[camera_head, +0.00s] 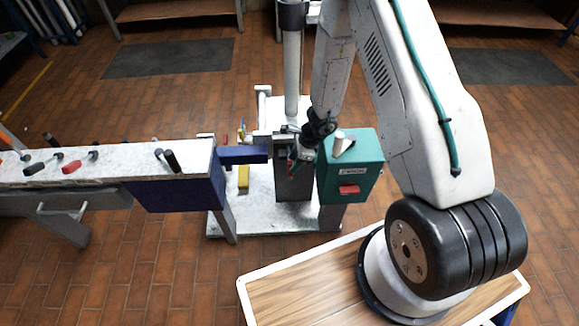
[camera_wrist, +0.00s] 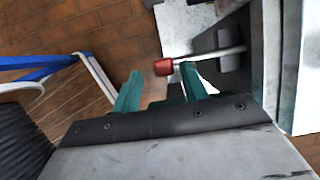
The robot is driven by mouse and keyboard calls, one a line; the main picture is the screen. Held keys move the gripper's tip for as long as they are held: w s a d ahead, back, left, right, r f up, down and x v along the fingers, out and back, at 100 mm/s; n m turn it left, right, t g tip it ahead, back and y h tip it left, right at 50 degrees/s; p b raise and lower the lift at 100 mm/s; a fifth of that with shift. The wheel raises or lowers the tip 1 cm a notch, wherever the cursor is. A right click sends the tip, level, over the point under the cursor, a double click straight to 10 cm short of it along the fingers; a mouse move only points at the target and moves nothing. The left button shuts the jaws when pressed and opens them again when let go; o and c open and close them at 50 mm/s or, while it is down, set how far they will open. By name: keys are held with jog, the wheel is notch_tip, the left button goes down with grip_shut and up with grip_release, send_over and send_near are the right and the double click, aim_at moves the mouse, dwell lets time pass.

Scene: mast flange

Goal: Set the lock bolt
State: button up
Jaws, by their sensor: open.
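The lock bolt appears to be a pale metal rod (camera_wrist: 208,56) with a red knob (camera_wrist: 163,67) at its end, in the wrist view. The rod runs from a dark grey bracket (camera_wrist: 229,50) on the right. My gripper (camera_wrist: 161,80) has its two teal fingers apart. The red knob shows between and just past the fingertips, and the rod passes by the right fingertip. I cannot tell whether they touch. In the head view my gripper (camera_head: 297,157) is small and partly hidden, close to the foot of the pale mast (camera_head: 292,70), beside the teal box.
A teal box (camera_head: 366,166) with a red part on its front stands right of the gripper. A bench (camera_head: 110,168) with several tools is at left, with a blue bar (camera_head: 245,154) reaching towards the mast. A yellow block (camera_head: 243,177) lies on the pale base plate (camera_head: 262,215).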

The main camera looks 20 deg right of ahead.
jog(key=shift+v, duration=0.95)
